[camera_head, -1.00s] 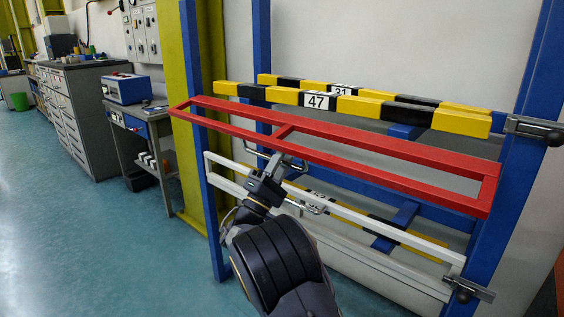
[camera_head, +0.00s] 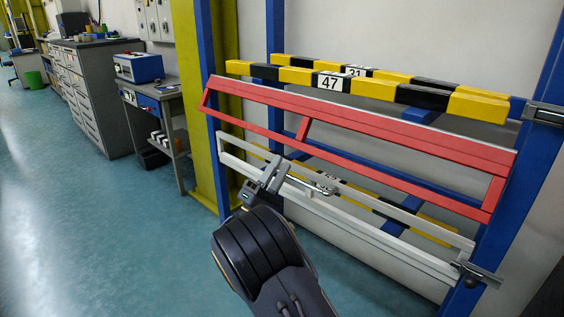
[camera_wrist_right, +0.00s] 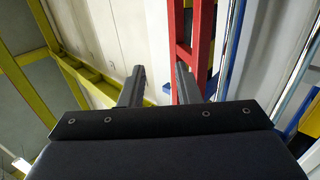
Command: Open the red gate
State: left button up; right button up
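The red gate (camera_head: 400,133) is a long rectangular frame with a short crossbar, across the blue rack between its posts. It looks tilted, with its lower edge nearer to me. My right gripper (camera_head: 274,172) is below the gate's lower bar, near the white gate, with a visible gap to the red bar. In the right wrist view its two fingers (camera_wrist_right: 160,88) are apart with nothing clearly held between them; a red bar (camera_wrist_right: 201,45) shows beyond the right finger. My left gripper is out of view.
A white gate (camera_head: 365,236) with a metal handle (camera_head: 322,188) is below. Yellow-black bars numbered 47 (camera_head: 376,87) and 31 run above. Dark latches (camera_head: 478,273) sit at the right post. A side table (camera_head: 158,103) and free floor (camera_head: 70,220) lie left.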

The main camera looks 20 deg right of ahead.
jog(key=shift+c, duration=0.3)
jog(key=shift+d+p, duration=0.1)
jog(key=shift+p, duration=0.25)
jog(key=shift+c, duration=1.4)
jog(key=n+y+p, duration=0.1)
jog(key=n+p, duration=0.1)
jog(key=p, duration=0.1)
jog(key=d+f+n+p, duration=0.1)
jog(key=n+p, duration=0.1)
jog(key=n, duration=0.1)
jog(key=d+n+t+y+p, duration=0.1)
jog(key=n+p, duration=0.2)
jog(key=shift+s+d+f+y+p, duration=0.15)
jog(key=shift+s+f+y+p, duration=0.1)
jog(key=shift+f+y+p, duration=0.1)
grip_shut()
jog(key=s+d+f+n+g+y+p, duration=0.1)
jog(key=s+d+f+n+g+p, duration=0.3)
jog(key=s+n+p, duration=0.45)
jog(key=w+d+r+n+t+p, duration=0.1)
jog(key=w+d+r, duration=0.3)
jog(key=d, duration=0.2)
jog(key=shift+d+r, duration=0.25)
jog(key=shift+n, duration=0.25)
